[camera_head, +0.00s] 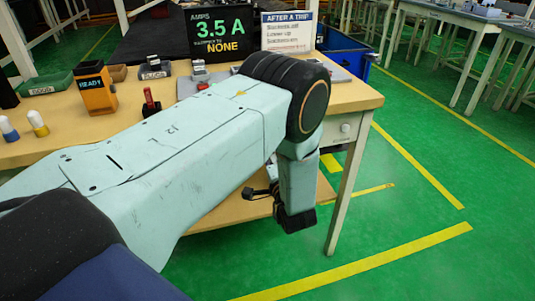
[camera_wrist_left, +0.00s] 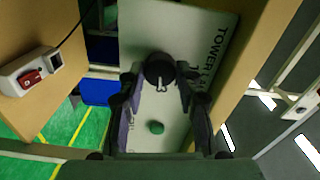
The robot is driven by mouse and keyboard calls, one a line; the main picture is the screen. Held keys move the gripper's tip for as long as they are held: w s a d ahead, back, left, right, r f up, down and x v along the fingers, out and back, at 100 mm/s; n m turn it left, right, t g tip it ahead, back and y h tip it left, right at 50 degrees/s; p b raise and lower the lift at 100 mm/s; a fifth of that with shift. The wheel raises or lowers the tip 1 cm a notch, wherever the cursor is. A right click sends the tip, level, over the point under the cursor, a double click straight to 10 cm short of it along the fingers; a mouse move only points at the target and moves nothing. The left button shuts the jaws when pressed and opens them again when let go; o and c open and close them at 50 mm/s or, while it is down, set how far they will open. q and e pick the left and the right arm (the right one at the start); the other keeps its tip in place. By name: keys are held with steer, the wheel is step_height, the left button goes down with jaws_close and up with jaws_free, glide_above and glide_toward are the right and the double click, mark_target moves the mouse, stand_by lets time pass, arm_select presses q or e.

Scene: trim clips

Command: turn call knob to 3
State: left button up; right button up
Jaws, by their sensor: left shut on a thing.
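In the left wrist view, a round black knob (camera_wrist_left: 158,66) sits on a pale panel (camera_wrist_left: 200,25) with partly hidden lettering that begins "TOWER". My left gripper (camera_wrist_left: 158,88) has its two fingers closed in on the knob from both sides. A small white mark shows at the knob's lower edge; I cannot read a position number. A green round button or lamp (camera_wrist_left: 156,127) is on the panel between the fingers. In the head view my left arm reaches across the table and bends down past its front edge, hiding the panel. My right gripper is not in view.
In the head view the wooden table (camera_head: 355,95) carries an orange READY device (camera_head: 95,90), a black display reading 3.5 A (camera_head: 220,32) and a white sign (camera_head: 287,32). A white box with a red switch (camera_wrist_left: 30,75) is beside the panel in the wrist view.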

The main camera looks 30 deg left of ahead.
arm_select(q)
steer(key=shift+f, duration=0.1)
steer(key=o, duration=1.1)
steer(key=shift+o, duration=0.2)
steer(key=v, duration=0.7)
steer(key=shift+s+d, duration=0.15)
steer(key=shift+d, duration=0.05)
